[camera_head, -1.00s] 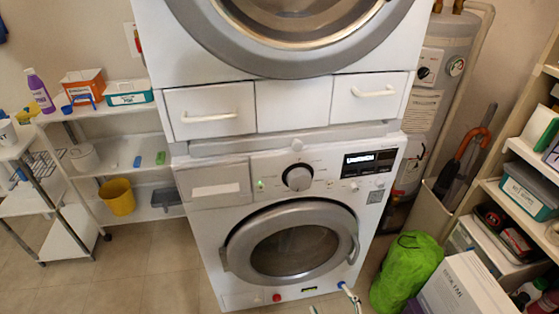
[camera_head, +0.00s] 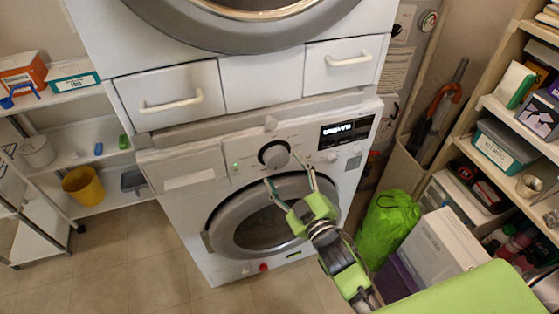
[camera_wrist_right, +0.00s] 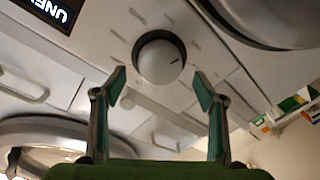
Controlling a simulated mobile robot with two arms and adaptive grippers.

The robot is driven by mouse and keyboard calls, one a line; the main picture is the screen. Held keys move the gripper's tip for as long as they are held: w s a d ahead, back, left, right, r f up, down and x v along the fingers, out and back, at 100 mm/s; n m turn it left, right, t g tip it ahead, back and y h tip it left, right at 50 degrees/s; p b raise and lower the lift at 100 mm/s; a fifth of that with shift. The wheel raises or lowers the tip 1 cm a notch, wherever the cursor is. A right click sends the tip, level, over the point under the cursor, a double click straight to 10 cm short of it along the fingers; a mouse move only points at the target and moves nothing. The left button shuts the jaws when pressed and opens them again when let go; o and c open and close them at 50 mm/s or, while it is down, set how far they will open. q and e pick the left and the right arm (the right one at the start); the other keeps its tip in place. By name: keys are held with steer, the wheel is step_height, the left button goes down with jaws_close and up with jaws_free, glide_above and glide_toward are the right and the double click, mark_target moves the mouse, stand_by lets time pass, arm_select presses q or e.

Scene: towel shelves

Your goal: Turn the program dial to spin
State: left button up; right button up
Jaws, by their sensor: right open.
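The program dial (camera_head: 274,154) is a round silver-white knob on the control panel of the lower washing machine (camera_head: 183,225). In the right wrist view the dial (camera_wrist_right: 159,59) shows a dark pointer line on its face, with faint marks around it. My right gripper (camera_head: 289,176) is open in front of the machine, its fingertips just below the dial. In the right wrist view the dial lies beyond and between the open fingertips (camera_wrist_right: 160,88), apart from them. A lit display (camera_head: 347,131) is right of the dial. My left gripper is not in view.
A second machine (camera_head: 90,40) with drawers stands on top. Shelves with a yellow bucket (camera_head: 84,186) are at left. A green bag (camera_head: 388,225), a white box (camera_head: 437,244) and a loaded shelf are close at right. Floor at front left is clear.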

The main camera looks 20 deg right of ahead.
mark_target(278, 162)
steer(key=w, duration=0.2)
steer(key=shift+w+a+r, duration=0.1)
steer(key=shift+w+a, duration=0.05)
steer(key=shift+w, duration=0.15)
steer(key=shift+w+a, duration=0.1)
steer(key=shift+w, duration=0.45)
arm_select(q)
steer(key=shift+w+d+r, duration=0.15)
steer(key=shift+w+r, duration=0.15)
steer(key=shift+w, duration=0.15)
arm_select(e)
steer(key=c, duration=1.1)
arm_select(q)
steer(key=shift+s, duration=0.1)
arm_select(e)
steer(key=shift+c, duration=0.2)
